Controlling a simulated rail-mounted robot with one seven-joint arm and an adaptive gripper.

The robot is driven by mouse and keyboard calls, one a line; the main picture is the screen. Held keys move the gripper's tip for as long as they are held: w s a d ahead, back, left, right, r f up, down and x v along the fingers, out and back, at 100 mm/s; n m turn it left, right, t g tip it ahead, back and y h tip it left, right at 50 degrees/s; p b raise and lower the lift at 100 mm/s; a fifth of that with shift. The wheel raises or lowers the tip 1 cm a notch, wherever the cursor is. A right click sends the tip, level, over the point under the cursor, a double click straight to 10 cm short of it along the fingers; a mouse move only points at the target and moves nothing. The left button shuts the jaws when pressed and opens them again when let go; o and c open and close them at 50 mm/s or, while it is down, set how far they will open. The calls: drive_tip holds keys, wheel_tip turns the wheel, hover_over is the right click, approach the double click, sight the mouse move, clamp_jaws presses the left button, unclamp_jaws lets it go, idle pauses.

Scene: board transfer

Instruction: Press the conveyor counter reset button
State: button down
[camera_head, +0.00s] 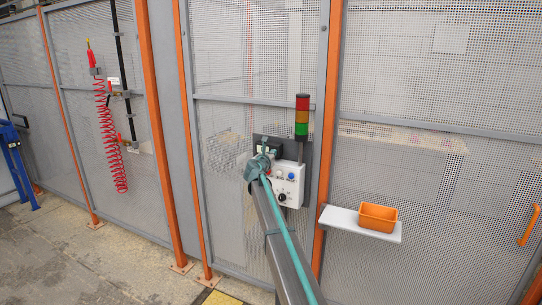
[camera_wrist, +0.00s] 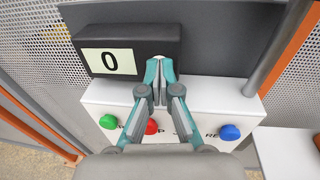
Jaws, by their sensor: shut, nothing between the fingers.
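The counter display (camera_wrist: 125,50) is a dark box with a pale screen reading 0. Below it is a white control box (camera_wrist: 97,95), also visible in the head view (camera_head: 298,172). In the wrist view its front has a green button (camera_wrist: 108,121), a red button (camera_wrist: 151,127) and a blue button (camera_wrist: 229,132). Lettering beside the blue button seems to start with "RE"; other lettering is mostly hidden by my fingers. My gripper (camera_wrist: 160,64) is shut and empty, its tips overlapping the display's lower right part. I cannot tell whether they touch it.
A red, amber and green signal tower (camera_head: 302,116) rises beside the box on a grey pole (camera_wrist: 278,50). Mesh fence panels with orange posts (camera_head: 328,130) stand around. A white shelf (camera_head: 342,218) with an orange bin (camera_head: 378,217) is to the right. A red coiled hose (camera_head: 112,140) hangs at left.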

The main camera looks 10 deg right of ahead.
drive_tip(key=shift+w+d+r, duration=0.15)
drive_tip(key=shift+w+r, duration=0.1)
drive_tip(key=shift+w, duration=0.15)
drive_tip(key=f+b+v, duration=0.1)
drive_tip(key=b+v, duration=0.1)
drive_tip(key=v, duration=1.2)
drive_tip(key=shift+s+r+b, duration=0.25)
drive_tip(key=shift+s+b, duration=0.15)
